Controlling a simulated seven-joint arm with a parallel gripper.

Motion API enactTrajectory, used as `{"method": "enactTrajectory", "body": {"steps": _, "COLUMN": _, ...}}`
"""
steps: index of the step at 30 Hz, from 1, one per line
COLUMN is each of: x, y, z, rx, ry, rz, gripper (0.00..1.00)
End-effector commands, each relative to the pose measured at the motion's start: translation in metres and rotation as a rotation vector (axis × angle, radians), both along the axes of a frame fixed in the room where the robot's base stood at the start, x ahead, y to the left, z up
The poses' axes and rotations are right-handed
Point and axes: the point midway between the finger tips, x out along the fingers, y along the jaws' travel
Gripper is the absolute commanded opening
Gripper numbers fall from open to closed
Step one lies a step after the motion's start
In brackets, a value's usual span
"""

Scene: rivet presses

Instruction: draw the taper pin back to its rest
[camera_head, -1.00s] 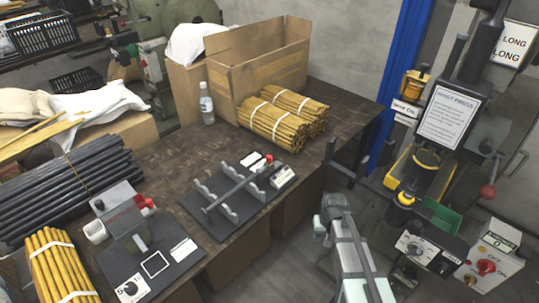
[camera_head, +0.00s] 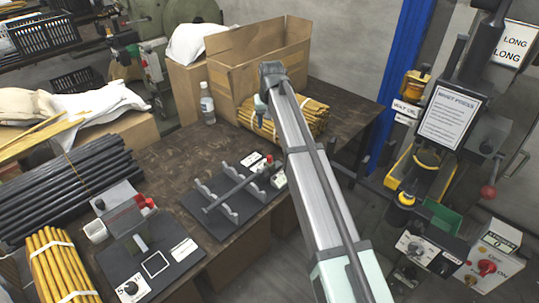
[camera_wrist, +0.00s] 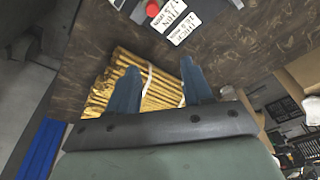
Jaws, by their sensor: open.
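A dark fixture plate (camera_head: 237,218) with scalloped grey supports lies on the table. A long grey rod (camera_head: 232,191) rests across it, with a red piece (camera_head: 274,162) near its right end; I cannot tell for sure whether this rod is the taper pin. In the wrist view, a red piece (camera_wrist: 152,9) shows at the top edge beside white label cards (camera_wrist: 180,28). My gripper (camera_wrist: 158,78) is open and empty, its two blue fingers apart above the yellow rod bundles. In the head view, my gripper (camera_head: 261,104) is beyond the fixture, small and partly hidden.
Banded yellow rod bundles (camera_head: 317,117) lie beneath my gripper, before an open cardboard box (camera_head: 235,75). A bottle (camera_head: 207,104) stands left of the box. A second fixture (camera_head: 140,240) sits at front left. A press (camera_head: 450,115) stands right, beyond the table.

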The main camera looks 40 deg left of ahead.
Motion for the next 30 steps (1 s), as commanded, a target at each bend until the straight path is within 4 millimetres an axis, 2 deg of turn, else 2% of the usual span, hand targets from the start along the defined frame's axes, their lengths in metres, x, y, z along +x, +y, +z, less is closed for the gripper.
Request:
{"method": "enactTrajectory", "body": {"steps": 1, "x": 0.007, "y": 0.01, "z": 0.0, "rx": -0.026, "ry": 0.019, "rz": -0.01, "gripper": 0.5}}
{"method": "enactTrajectory", "body": {"steps": 2, "x": 0.007, "y": 0.01, "z": 0.0, "rx": -0.042, "ry": 0.032, "rz": -0.019, "gripper": 0.5}}
{"method": "enactTrajectory", "body": {"steps": 9, "x": -0.006, "y": -0.01, "z": -0.003, "rx": -0.154, "ry": 0.117, "rz": -0.085, "gripper": 0.5}}
{"method": "enactTrajectory", "body": {"steps": 14, "x": -0.008, "y": -0.013, "z": -0.008, "rx": -0.17, "ry": 0.13, "rz": -0.112, "gripper": 0.5}}
{"method": "enactTrajectory", "body": {"steps": 20, "x": -0.009, "y": -0.014, "z": -0.034, "rx": -0.169, "ry": 0.129, "rz": -0.112, "gripper": 0.5}}
{"method": "enactTrajectory", "body": {"steps": 30, "x": -0.008, "y": -0.013, "z": -0.094, "rx": -0.169, "ry": 0.129, "rz": -0.111, "gripper": 0.5}}
